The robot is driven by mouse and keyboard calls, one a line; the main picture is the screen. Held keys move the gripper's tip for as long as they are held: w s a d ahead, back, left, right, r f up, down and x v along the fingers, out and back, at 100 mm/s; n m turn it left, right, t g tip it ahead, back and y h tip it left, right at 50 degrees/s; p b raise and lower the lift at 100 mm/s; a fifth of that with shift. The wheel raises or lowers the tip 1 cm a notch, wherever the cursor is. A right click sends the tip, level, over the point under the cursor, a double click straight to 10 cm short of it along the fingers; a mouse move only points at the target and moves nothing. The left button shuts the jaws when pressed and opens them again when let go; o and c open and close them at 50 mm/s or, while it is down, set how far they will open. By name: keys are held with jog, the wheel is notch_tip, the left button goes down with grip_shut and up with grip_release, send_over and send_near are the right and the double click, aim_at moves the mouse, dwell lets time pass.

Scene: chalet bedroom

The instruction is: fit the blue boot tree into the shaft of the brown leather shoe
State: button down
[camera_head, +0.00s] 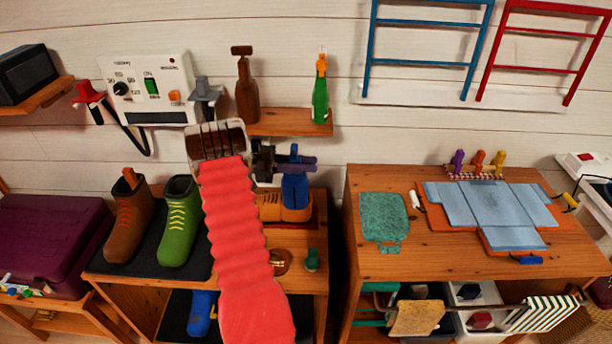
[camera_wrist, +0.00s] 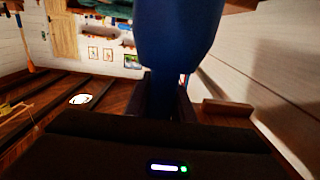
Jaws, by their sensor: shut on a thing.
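The blue boot tree (camera_head: 295,189) is upright in my gripper (camera_head: 285,161), right of my red-sleeved arm. In the wrist view the boot tree (camera_wrist: 180,35) fills the upper middle, and the dark jaws of my gripper (camera_wrist: 170,92) are shut on its narrow part. The shoe is not recognisable in the wrist view.
A dark brown boot (camera_head: 129,220) and a green boot (camera_head: 179,222) stand on a black mat at left. A small green knob (camera_head: 312,260) is near the bench front. A wall shelf (camera_head: 288,124) with bottles is behind. The right-hand table (camera_head: 440,262) stands beyond a narrow gap.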

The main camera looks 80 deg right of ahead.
jog(key=shift+w+d+f, duration=0.2)
jog(key=shift+d+f, duration=0.35)
jog(key=shift+d, duration=0.35)
jog(key=shift+w+d+f, duration=0.15)
jog(key=shift+d+f, duration=0.4)
jog(key=shift+d, duration=0.3)
jog(key=shift+f, duration=0.1)
jog(key=shift+f, duration=2.25)
jog(key=c, duration=1.5)
grip_release()
jog(key=shift+f, duration=0.1)
jog(key=shift+c, duration=0.2)
jog(key=shift+w, duration=0.1)
